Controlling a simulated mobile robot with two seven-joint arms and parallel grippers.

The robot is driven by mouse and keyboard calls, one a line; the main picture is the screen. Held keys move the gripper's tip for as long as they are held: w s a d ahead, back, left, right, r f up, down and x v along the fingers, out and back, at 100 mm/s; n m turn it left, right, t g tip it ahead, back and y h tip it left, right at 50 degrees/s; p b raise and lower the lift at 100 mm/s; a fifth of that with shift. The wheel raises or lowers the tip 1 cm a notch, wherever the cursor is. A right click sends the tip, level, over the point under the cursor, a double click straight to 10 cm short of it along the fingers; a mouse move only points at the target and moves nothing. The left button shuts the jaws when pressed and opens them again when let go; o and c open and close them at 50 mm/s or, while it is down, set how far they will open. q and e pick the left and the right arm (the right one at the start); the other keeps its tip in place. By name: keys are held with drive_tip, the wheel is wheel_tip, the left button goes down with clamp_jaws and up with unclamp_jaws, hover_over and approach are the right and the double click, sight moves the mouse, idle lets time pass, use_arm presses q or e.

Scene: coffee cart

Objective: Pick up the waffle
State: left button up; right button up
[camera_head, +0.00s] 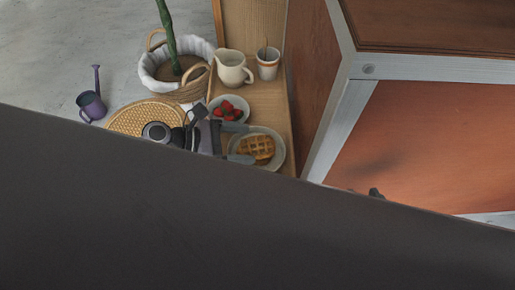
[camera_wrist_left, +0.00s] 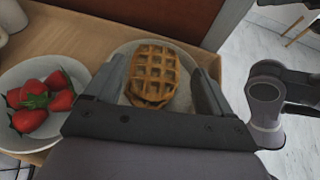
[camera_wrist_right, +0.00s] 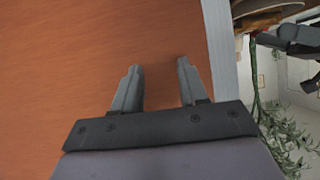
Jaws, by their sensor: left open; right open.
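The golden-brown waffle (camera_head: 257,147) lies on a light round plate (camera_head: 278,160) on a wooden surface. In the left wrist view the waffle (camera_wrist_left: 154,75) sits between the two fingers of my open left gripper (camera_wrist_left: 158,68), and there seems to be a second layer under its near edge. The fingers are spread on either side of it; I cannot tell whether they touch the plate (camera_wrist_left: 122,50). My left gripper (camera_head: 249,143) also shows in the head view, reaching in from the left. My right gripper (camera_wrist_right: 158,66) is open and empty in front of an orange-brown panel.
A bowl of strawberries (camera_head: 230,109) stands beside the plate, with a cream pitcher (camera_head: 232,68) and a cup (camera_head: 268,65) behind. A framed wooden panel (camera_head: 312,80) rises close to the right of the plate. A potted plant's basket (camera_head: 190,90) and purple watering can (camera_head: 92,106) are left.

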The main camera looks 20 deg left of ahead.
sight(266, 144)
use_arm(q)
drive_tip(key=b+x, duration=0.1)
drive_tip(key=x, duration=0.5)
drive_tip(key=shift+w, duration=0.2)
drive_tip(key=shift+c, duration=0.3)
drive_tip(key=c, duration=0.7)
